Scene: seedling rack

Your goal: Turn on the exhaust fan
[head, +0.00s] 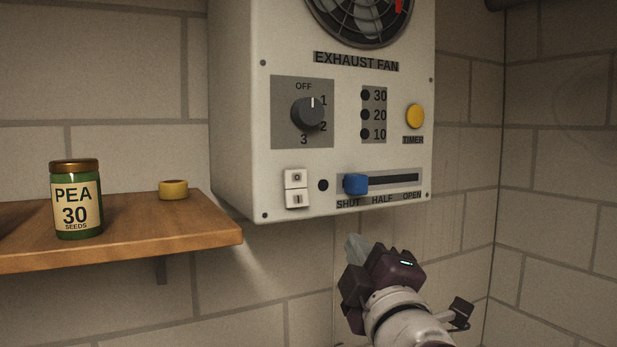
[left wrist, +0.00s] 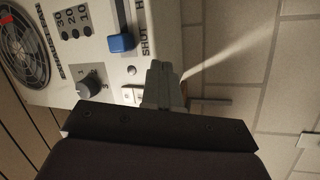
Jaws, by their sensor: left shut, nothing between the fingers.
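The white exhaust fan box (head: 235,120) hangs on the wall in the head view. Its grey dial (head: 307,113) has a white mark pointing up, near OFF and 1. A white rocker switch (head: 296,188) marked 0 above and I below sits at the lower left; which side is pressed I cannot tell. The blue slider (head: 356,184) is at SHUT. The round lamp (head: 323,185) is dark. My left gripper (head: 354,247) is shut and empty, below the box and apart from it. In the left wrist view its fingers (left wrist: 160,72) partly hide the switch (left wrist: 132,94).
A yellow timer button (head: 414,116) is right of several dark lamps (head: 365,115). The fan grille (head: 360,15) is on top. A wooden shelf (head: 130,232) at left bears a green seed jar (head: 77,200) and a yellow lid-like piece (head: 173,190).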

